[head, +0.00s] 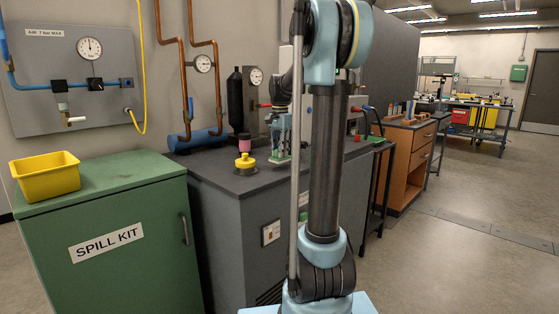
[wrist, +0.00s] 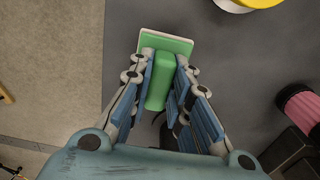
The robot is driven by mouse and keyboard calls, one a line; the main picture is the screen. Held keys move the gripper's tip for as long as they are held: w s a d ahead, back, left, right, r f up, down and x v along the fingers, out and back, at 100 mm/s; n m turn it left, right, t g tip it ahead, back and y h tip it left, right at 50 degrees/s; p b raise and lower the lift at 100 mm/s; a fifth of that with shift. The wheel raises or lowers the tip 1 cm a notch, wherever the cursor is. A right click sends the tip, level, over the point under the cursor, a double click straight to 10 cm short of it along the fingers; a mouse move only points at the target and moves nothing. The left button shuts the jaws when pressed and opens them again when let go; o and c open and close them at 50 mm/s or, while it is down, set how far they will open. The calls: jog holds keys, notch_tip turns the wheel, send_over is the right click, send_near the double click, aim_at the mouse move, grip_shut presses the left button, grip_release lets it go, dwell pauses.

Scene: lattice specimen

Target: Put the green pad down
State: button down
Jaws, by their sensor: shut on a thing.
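The green pad (wrist: 158,88) is a green block with a paler flat plate at its far end. My gripper (wrist: 163,80) has its two blue-grey fingers closed on the block's two sides in the wrist view. The fingers hide part of its sides. In the head view my gripper (head: 279,142) is over the dark bench top, with the green pad (head: 279,159) at its lower end. I cannot tell whether the pad touches the bench top.
A yellow knobbed piece (head: 245,162) stands left of the pad on the dark bench (head: 225,180), with a pink cylinder (head: 244,144) behind it. A black bottle (head: 235,97) and gauges are farther back. The bench edge runs left of the pad in the wrist view.

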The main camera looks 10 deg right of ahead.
jog(key=shift+f, duration=1.55)
jog(key=c, duration=1.5)
grip_release()
notch_tip(320, 180, up, 12)
jog(key=s+f+n, duration=0.2)
jog(key=s+f, duration=0.2)
jog(key=s, duration=0.3)
jog(key=s+f+n+t, duration=0.1)
jog(key=s+f+n, duration=0.15)
jog(key=s, duration=0.35)
jog(key=s+f+n, duration=0.1)
jog(key=s+f, duration=0.4)
jog(key=s, duration=0.2)
jog(key=s+f+n, duration=0.1)
jog(key=s+f, duration=0.4)
jog(key=s+f+n, duration=0.2)
jog(key=s+f, duration=0.3)
jog(key=f, duration=0.1)
jog(key=s+f+n+t, duration=0.1)
jog(key=s+f+n, duration=0.1)
jog(key=s+f, duration=0.2)
jog(key=shift+s+d+f+n, duration=0.1)
jog(key=shift+s+f+n, duration=0.1)
jog(key=shift+f, duration=0.35)
jog(key=shift+s+d+f+n, duration=0.1)
jog(key=shift+s+f, duration=0.1)
jog(key=shift+f, duration=0.3)
